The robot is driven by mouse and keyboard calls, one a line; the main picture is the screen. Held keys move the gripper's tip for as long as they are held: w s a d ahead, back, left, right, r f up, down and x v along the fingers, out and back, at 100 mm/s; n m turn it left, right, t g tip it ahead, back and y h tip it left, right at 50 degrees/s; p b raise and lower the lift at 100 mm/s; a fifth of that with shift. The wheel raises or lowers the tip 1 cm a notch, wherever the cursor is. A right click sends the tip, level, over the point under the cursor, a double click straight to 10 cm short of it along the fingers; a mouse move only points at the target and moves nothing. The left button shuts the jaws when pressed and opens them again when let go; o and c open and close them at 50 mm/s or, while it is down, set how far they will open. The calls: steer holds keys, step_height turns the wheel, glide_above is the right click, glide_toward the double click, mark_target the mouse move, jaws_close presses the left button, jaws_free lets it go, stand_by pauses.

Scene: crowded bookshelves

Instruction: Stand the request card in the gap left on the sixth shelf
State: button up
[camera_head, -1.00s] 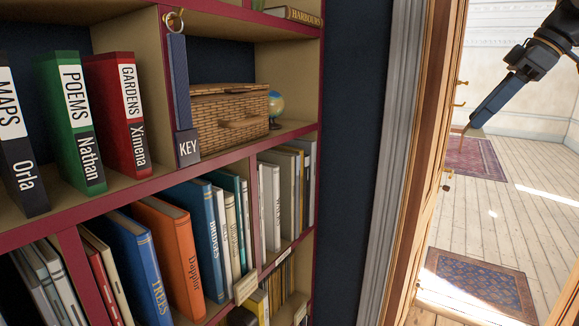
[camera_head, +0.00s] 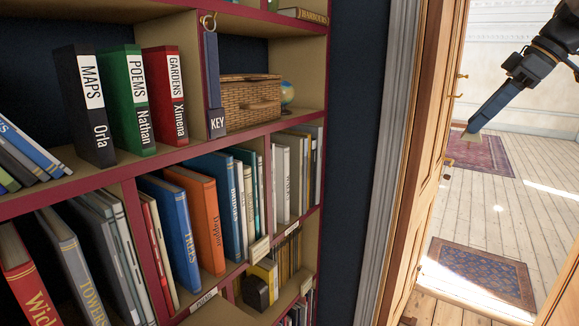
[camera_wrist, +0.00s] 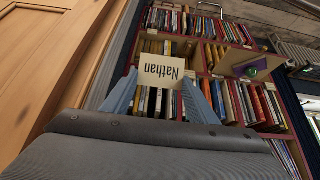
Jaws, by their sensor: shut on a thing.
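My gripper (camera_head: 477,122) is at the upper right of the head view, in front of the open doorway and away from the shelves. It is shut on the request card, a small pale card (camera_wrist: 160,72) that reads "Nathan" upside down in the wrist view. Between the blue fingers (camera_wrist: 155,100) the card stands clear of everything else. In the head view only a small pale bit of the card (camera_head: 470,134) shows. I cannot tell which shelf is the sixth. A bare stretch of shelf (camera_head: 225,313) shows at the bottom of the head view.
Black MAPS Orla (camera_head: 85,105), green POEMS Nathan (camera_head: 127,100) and red GARDENS Ximena (camera_head: 164,95) binders stand apart on one shelf. A KEY strip (camera_head: 213,85) hangs beside a wicker basket (camera_head: 250,98). Full book rows lie below. A wooden door (camera_head: 425,150) stands right.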

steer(key=w+a+f+m+b, duration=0.1)
steer(key=w+a+f+b, duration=0.1)
steer(key=w+a+f, duration=0.35)
steer(key=w+a+f+m+t+h+b, duration=0.1)
steer(key=w+a+f, duration=0.1)
steer(key=f, duration=0.7)
steer(key=w+a+f+m+b, duration=0.1)
steer(key=w+a+f+b, duration=0.1)
steer(key=w+a+f, duration=0.35)
steer(key=s+a+f+m+h+b, duration=0.1)
steer(key=s+f, duration=0.3)
steer(key=f, duration=0.8)
steer(key=s+a+f+m+t+h+b, duration=0.1)
steer(key=s+a+f+m+b, duration=0.1)
steer(key=f, duration=1.1)
steer(key=shift+s+f+m+t+b, duration=0.3)
steer(key=shift+s+m+b, duration=0.2)
steer(key=shift+s+m, duration=0.4)
steer(key=shift+r, duration=0.15)
